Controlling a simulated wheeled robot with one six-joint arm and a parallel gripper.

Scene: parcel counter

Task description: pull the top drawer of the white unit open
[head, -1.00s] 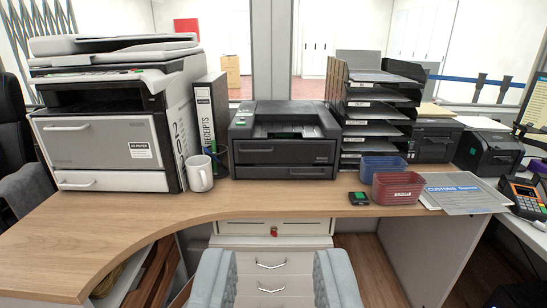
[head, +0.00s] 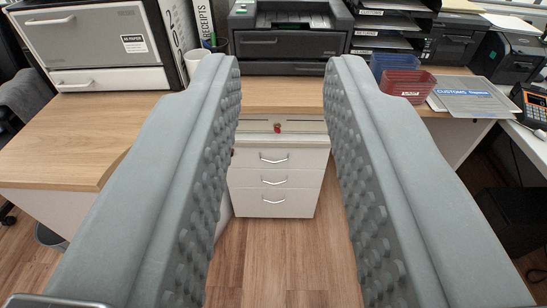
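The white drawer unit (head: 268,210) stands under the wooden counter in the middle of the head view. It shows three drawer fronts with bar handles, all shut flush. The top drawer (head: 290,156) has a silver handle (head: 273,159). Above it, under the counter edge, is a pale panel with a red-keyed lock (head: 278,127). My gripper (head: 285,72) is open and empty, its two grey studded fingers spread wide on either side of the unit. The fingers look nearer to me than the drawers and touch no handle. The unit's sides are partly hidden behind the fingers.
The wooden floor (head: 285,260) before the drawers is clear. A dark box (head: 510,220) stands at lower right.

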